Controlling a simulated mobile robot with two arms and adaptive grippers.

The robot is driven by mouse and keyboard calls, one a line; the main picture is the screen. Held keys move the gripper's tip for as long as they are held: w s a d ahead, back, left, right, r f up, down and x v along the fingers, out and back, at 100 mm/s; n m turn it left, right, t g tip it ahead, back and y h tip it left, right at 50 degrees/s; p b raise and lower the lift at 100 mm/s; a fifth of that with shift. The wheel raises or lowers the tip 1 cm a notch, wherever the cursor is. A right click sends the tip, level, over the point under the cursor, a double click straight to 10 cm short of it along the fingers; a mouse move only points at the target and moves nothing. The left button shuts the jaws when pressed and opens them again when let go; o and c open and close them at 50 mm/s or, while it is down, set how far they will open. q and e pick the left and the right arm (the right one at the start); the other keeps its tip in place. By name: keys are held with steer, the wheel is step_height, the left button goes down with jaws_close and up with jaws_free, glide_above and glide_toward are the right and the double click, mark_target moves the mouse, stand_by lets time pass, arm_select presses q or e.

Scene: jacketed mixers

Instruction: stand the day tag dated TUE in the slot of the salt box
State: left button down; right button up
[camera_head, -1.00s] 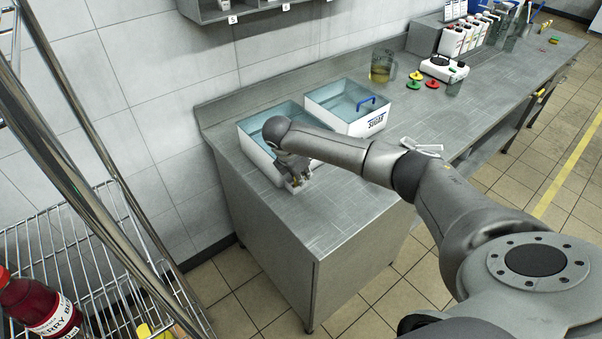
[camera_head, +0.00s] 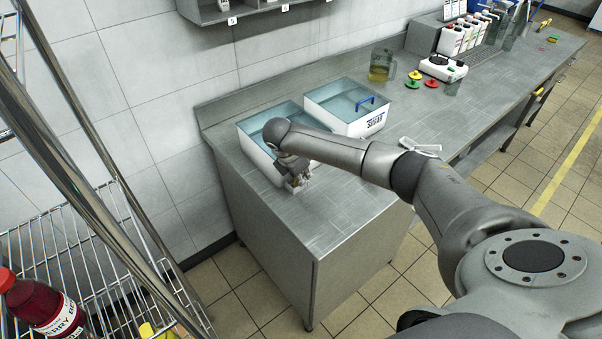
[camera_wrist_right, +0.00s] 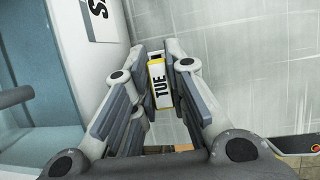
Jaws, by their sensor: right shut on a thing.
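The day tag (camera_wrist_right: 158,88), white and yellow with black letters TUE, is between the fingers of my right gripper (camera_wrist_right: 161,66), which is shut on it. In the head view the right gripper (camera_head: 298,184) is low over the near end of the counter, just in front of the left box. That box (camera_head: 254,152), white with a blue-tinted top, is partly covered by my arm. Its white wall (camera_wrist_right: 75,65) shows in the wrist view, with a label starting with S; the rest is cut off. I cannot make out its slot. My left gripper is not in view.
A second box (camera_head: 345,122), labelled SUGAR with a blue handle, stands behind to the right. A jug of yellow liquid (camera_head: 381,72), coloured lids (camera_head: 413,84) and a white scale (camera_head: 443,68) are farther along. A wire rack with a red bottle (camera_head: 38,303) is at left.

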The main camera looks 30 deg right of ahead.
steer(key=shift+s+f+p, duration=0.25)
steer(key=shift+p, duration=0.1)
steer(key=shift+f, duration=0.2)
stand_by(0.4)
steer(key=o, duration=1.2)
steer(key=shift+r, duration=0.2)
steer(key=shift+w+r, duration=0.1)
steer(key=shift+r, duration=0.1)
step_height(320, 180, up, 7)
steer(key=p, duration=0.8)
steer(key=shift+f, duration=0.1)
